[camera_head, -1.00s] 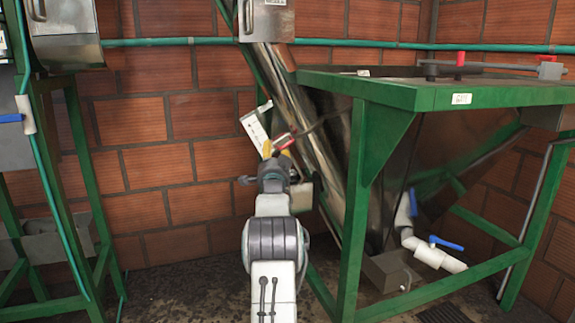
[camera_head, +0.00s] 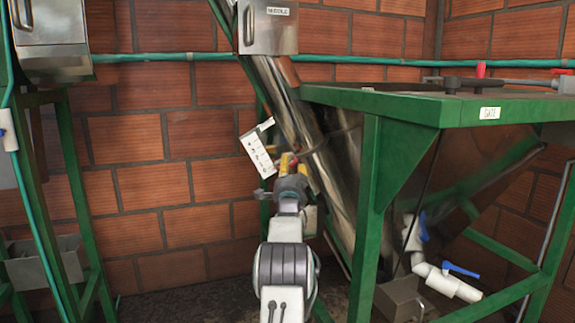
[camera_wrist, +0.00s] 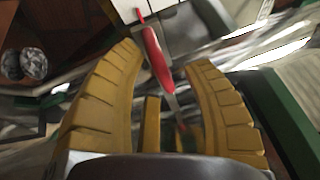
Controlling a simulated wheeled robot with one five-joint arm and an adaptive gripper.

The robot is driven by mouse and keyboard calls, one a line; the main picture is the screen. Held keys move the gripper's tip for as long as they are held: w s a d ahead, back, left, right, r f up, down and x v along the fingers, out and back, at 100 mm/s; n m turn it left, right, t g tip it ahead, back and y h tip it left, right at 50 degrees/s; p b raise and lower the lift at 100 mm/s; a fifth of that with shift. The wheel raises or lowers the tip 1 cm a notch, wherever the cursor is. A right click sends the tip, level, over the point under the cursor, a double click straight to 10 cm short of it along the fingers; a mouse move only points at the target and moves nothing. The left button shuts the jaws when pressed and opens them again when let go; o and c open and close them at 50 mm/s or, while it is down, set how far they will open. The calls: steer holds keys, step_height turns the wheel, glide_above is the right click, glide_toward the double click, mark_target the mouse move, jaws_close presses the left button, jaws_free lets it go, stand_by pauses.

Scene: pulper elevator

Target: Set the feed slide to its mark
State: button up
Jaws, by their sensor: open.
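My gripper (camera_head: 287,167), with yellow fingers, is raised in front of the sloping metal chute (camera_head: 318,150). A red handle (camera_wrist: 157,58) on a thin metal rod lies between the open fingers in the wrist view; I cannot tell whether either finger touches it. In the head view only a bit of red shows at the fingers. A tilted white plate (camera_head: 257,152) with small dark marks stands just behind and left of the gripper. I cannot make out the slide's mark, and my gripper hides part of the handle.
A green-framed hopper (camera_head: 400,108) labelled GATE stands close on the right. A pipe with a blue-handled valve (camera_head: 455,280) sits low beneath it. Another green frame (camera_head: 70,170) stands at left. A brick wall (camera_head: 150,190) closes the back.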

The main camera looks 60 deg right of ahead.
steer(key=shift+w+d+r, duration=0.15)
steer(key=shift+d+r, duration=0.05)
steer(key=shift+d, duration=0.1)
jaws_close()
stand_by(0.4)
